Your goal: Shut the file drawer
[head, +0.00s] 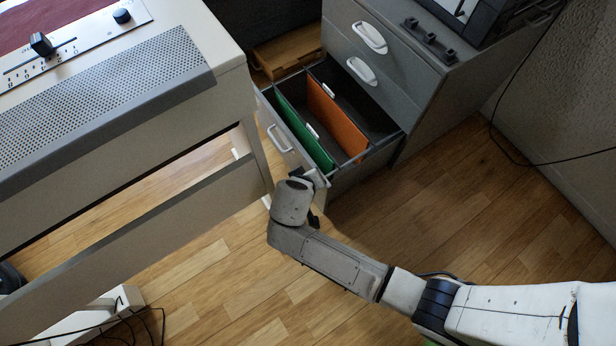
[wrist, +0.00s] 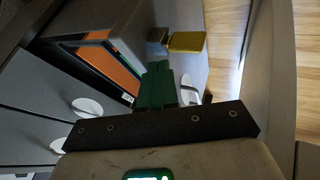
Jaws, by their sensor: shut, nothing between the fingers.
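The file drawer (head: 286,150) is the lowest drawer of a grey cabinet and stands pulled out. Its front, with a white handle (head: 279,138), faces the piano. A green folder (head: 300,127) and an orange folder (head: 337,120) hang inside. My gripper (head: 317,179) is shut and empty, at the near end of the drawer front; I cannot tell whether it touches it. In the wrist view the orange folder (wrist: 108,66) and a white drawer handle (wrist: 187,88) show. The near lower part of the front is partly hidden by my arm.
The cabinet (head: 425,75) has closed upper drawers and a dark device (head: 485,30) on top. The piano (head: 110,100) stands at left, its leg close to the drawer front. A wooden box (head: 288,55) lies behind. Cables lie at lower left; the floor (head: 450,200) at right is clear.

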